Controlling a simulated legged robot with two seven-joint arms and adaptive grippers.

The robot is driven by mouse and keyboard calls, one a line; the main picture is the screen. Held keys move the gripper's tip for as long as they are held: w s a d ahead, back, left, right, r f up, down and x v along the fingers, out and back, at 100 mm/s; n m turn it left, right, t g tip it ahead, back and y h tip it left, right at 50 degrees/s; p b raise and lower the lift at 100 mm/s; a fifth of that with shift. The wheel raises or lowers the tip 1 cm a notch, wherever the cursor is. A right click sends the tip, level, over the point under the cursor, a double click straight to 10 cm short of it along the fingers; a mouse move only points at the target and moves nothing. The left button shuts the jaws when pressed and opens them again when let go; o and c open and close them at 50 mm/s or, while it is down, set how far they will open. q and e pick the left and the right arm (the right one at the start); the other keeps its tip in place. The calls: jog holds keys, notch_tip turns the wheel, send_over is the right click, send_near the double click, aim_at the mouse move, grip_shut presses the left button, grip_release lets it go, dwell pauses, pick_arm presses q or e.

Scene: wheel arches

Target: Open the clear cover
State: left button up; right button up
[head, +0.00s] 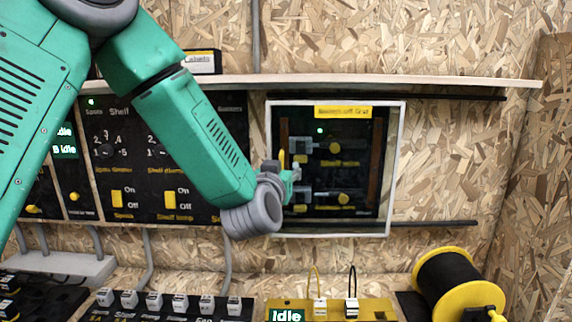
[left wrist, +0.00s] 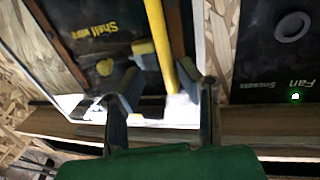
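The clear cover (head: 396,170) is a pane with a white frame over a dark panel at the middle right of the head view. It looks closed. Its white frame (left wrist: 148,135) crosses the left wrist view. A yellow handle (left wrist: 160,45) stands on the frame and shows as a small yellow piece (head: 282,158) at the cover's left edge in the head view. My left gripper (head: 291,174) is at this left edge. In the left wrist view its fingers (left wrist: 165,90) are apart, one on each side of the handle; contact is unclear. My right gripper is out of view.
Behind the cover are yellow knobs (head: 335,148) and a green light. A switch panel (head: 135,160) lies to the left. A wooden shelf (head: 330,82) runs above. Below are a yellow block (head: 340,309) with plugs and a black and yellow spool (head: 447,283).

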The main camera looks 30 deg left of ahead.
pick_arm(q)
jog(key=shift+w+a, duration=0.4)
jog(key=shift+a, duration=0.1)
jog(key=shift+w+a+f, duration=0.2)
jog(key=shift+w+a, duration=0.05)
jog(key=shift+a, duration=0.4)
jog(key=shift+d+r, duration=0.15)
jog(key=shift+d, duration=0.45)
grip_shut()
jog(key=shift+w+d, duration=0.1)
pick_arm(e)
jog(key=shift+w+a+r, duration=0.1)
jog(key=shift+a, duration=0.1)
pick_arm(q)
jog(key=shift+d, duration=0.15)
